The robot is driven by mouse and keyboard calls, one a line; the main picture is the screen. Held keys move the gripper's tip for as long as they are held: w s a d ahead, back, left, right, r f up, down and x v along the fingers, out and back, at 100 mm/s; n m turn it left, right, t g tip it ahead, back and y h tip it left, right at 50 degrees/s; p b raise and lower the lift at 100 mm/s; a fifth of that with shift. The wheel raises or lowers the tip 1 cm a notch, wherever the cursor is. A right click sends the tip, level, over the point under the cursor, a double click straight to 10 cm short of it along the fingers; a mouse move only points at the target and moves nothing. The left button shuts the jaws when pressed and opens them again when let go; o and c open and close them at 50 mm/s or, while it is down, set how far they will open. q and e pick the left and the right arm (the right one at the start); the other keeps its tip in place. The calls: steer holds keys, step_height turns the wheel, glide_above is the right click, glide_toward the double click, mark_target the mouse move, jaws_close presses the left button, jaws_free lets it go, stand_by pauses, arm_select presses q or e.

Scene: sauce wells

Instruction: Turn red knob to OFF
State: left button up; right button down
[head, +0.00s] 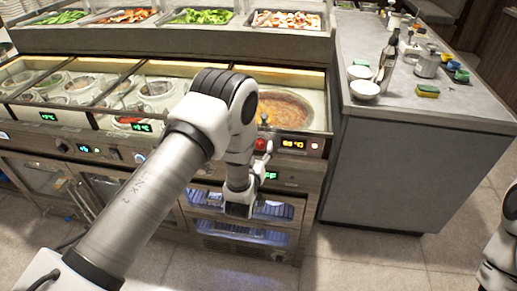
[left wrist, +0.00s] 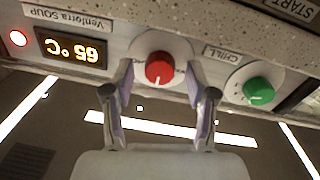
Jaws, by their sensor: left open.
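The red knob (left wrist: 160,68) sits on a white round dial on the soup well's front panel, with a light pointer mark on it. In the left wrist view, the two fingertips of my open left gripper (left wrist: 158,76) are on either side of the knob, with gaps between. I cannot tell whether they reach around it in depth. The knob also shows as a red spot in the head view (head: 261,144), close above my left gripper (head: 264,157). Any OFF lettering cannot be read. My right gripper is out of frame.
A green knob (left wrist: 259,91) by a CHILL label stands beside the red one. A lit temperature display (left wrist: 77,52) and red light (left wrist: 18,38) are on the other side. The soup pan (head: 285,110) is above the panel. A grey counter (head: 410,150) stands to the right.

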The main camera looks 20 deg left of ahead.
arm_select(q)
jaws_close()
steer(key=shift+n, duration=0.3)
steer(key=n+b, duration=0.1)
steer(key=n, duration=0.2)
steer(key=shift+f+b, duration=0.1)
steer(key=shift+b, duration=0.2)
steer(key=n+b, duration=0.1)
steer(key=n, duration=0.3)
steer(key=shift+n+b, duration=0.35)
steer(key=shift+n, duration=0.05)
steer(key=n+b, duration=0.1)
steer(key=n, duration=0.3)
steer(key=shift+n+t, duration=0.3)
steer(key=shift+n+y+b, duration=0.4)
steer(key=shift+n+b, duration=0.3)
steer(key=shift+n, duration=1)
